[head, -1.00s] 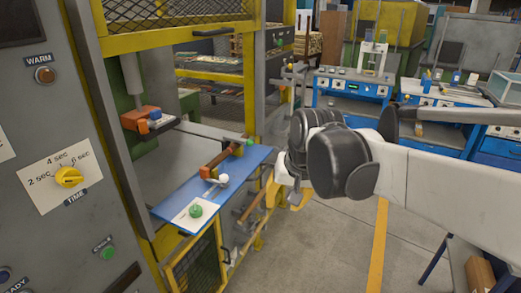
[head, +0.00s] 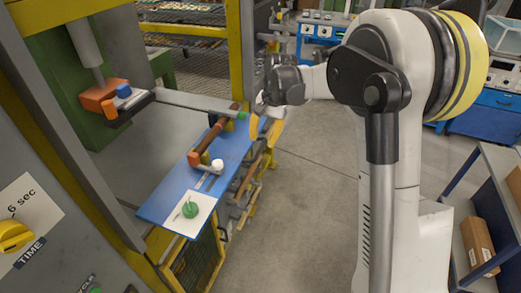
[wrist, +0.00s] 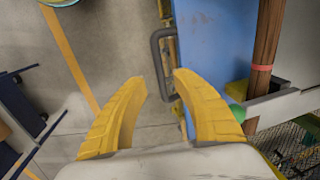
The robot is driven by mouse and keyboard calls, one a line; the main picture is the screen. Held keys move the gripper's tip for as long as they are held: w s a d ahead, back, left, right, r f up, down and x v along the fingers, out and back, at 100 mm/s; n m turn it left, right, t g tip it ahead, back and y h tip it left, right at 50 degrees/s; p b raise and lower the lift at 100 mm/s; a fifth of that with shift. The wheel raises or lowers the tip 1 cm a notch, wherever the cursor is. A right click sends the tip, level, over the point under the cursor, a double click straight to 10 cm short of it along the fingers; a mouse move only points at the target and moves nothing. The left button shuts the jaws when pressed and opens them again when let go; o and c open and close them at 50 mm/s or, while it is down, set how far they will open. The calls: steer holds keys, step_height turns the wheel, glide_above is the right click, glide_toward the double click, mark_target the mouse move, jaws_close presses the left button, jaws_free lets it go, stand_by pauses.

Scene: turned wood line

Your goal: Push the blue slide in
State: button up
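The blue slide (head: 165,200) is a flat blue board sticking out of the machine's opening. In the head view my gripper (head: 258,127) is beside the slide's far right edge.
A yellow post (head: 240,50) stands behind the slide. Open floor (head: 300,190) lies to the right, with a blue-framed shelf (head: 490,170) holding boxes at far right.

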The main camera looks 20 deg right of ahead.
mark_target(260, 148)
steer(key=f, duration=0.2)
steer(key=f+b, duration=0.1)
steer(key=f, duration=0.1)
steer(key=shift+w+a+f, duration=0.1)
steer(key=shift+w+a, duration=0.15)
steer(key=shift+a, duration=0.05)
jaws_close()
